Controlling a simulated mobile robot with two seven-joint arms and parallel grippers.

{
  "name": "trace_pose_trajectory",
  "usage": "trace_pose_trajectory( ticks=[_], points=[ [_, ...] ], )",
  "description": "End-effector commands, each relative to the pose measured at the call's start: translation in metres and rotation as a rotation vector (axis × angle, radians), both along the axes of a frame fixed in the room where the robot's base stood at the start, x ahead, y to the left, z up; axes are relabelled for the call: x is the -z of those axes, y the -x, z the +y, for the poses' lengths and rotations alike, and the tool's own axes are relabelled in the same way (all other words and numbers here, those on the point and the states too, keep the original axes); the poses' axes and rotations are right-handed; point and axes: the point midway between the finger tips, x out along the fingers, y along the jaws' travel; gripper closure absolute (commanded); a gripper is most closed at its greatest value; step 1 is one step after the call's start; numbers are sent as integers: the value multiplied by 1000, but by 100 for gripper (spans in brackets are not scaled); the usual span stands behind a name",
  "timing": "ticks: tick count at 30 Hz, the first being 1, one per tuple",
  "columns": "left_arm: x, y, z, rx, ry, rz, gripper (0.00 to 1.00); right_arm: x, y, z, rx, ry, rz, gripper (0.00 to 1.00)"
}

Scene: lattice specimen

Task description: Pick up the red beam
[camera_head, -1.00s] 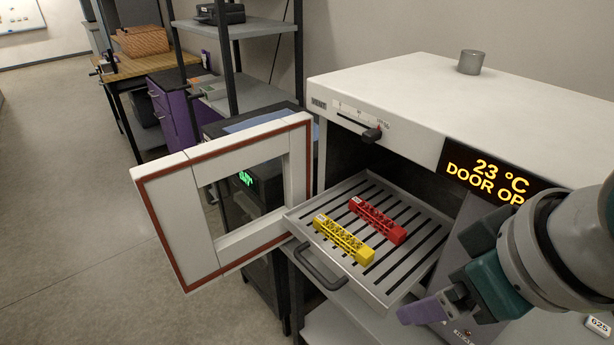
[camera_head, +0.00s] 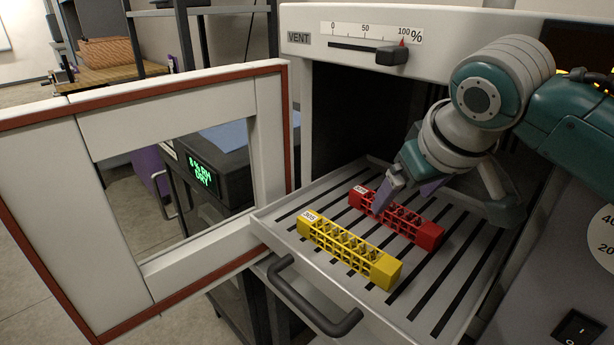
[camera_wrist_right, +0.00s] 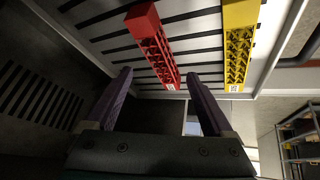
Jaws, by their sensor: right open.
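The red beam (camera_head: 400,217) is a lattice bar with solid ends, lying on the slotted pull-out tray (camera_head: 272,219) of the chamber. In the right wrist view the red beam (camera_wrist_right: 153,45) extends up from between the fingertips. My left gripper is not in view.
A yellow lattice beam (camera_head: 345,250) lies parallel to the red one on the tray's near side. The open chamber door (camera_head: 180,90) stands at left. The tray handle (camera_head: 312,300) projects in front. The vent slider (camera_head: 390,56) sits above the opening.

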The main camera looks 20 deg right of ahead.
Motion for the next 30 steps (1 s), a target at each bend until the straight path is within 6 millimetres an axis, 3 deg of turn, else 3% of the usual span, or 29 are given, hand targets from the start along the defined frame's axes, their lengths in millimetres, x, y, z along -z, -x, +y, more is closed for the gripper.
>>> trace_pose_trajectory(
  ticks=[9,20,30],
  points=[
    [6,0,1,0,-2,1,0,35,-20,-4,1,-1,1,13],
    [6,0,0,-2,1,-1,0,42,-25,-5,-2,0,-2,13],
    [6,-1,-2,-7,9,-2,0,42,-25,-5,-1,1,-1,49]
  ],
)
